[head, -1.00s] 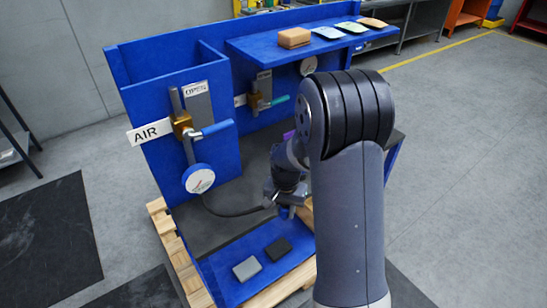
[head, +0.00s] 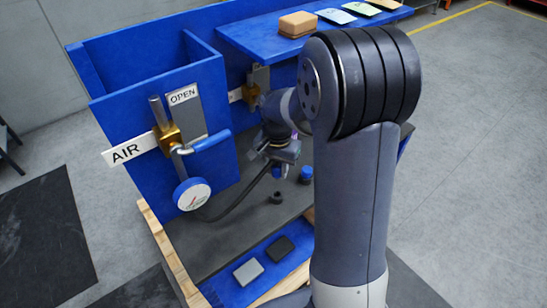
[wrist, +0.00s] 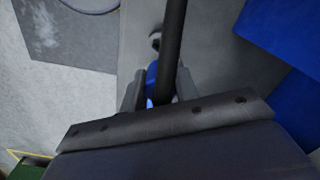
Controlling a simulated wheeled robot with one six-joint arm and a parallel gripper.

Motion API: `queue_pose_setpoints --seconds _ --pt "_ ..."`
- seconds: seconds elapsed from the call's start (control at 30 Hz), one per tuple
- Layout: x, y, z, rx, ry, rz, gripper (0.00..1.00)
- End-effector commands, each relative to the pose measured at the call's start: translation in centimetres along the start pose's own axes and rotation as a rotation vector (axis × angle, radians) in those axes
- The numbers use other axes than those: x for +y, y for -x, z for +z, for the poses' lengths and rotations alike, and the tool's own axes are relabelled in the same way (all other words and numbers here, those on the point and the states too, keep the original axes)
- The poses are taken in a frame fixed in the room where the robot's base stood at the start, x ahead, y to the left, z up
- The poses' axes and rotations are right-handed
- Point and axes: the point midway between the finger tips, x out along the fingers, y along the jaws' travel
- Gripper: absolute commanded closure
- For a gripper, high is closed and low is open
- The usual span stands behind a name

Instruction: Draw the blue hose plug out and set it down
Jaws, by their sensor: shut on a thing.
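My gripper (head: 281,166) is shut on the blue hose plug (head: 276,172), which is held above the dark grey deck. A black hose (head: 240,197) runs from the plug down toward the round gauge. In the wrist view the blue plug (wrist: 152,75) shows between the two fingers (wrist: 157,90), with the black hose (wrist: 174,40) crossing over it. The plug's lower end is small and partly hidden. A small black ring-like fitting (head: 276,197) stands on the deck below the gripper, apart from the plug.
A blue-topped dark piece (head: 305,175) stands on the deck to the right. A grey block (head: 248,271) and a black block (head: 280,249) lie on the blue front strip. The AIR valve's blue handle (head: 210,141) juts out at left. A blue shelf (head: 250,42) overhangs behind.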

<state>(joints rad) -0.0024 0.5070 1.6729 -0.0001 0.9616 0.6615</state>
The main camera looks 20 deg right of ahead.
Motion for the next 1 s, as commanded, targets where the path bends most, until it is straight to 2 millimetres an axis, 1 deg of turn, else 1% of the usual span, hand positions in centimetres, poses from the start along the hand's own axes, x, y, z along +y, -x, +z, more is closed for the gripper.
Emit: queue_pose_setpoints --seconds 0.33,0.47,0.67,1.0 --pt "0.0 0.0 0.1 0.001 -0.002 0.0 0.99" --pt "0.0 -0.4 0.1 0.0 -0.003 0.0 0.99" --pt "0.0 -1.8 0.1 0.0 -0.003 0.0 0.99" --pt "0.0 -5.1 0.1 0.0 -0.003 0.0 0.99"
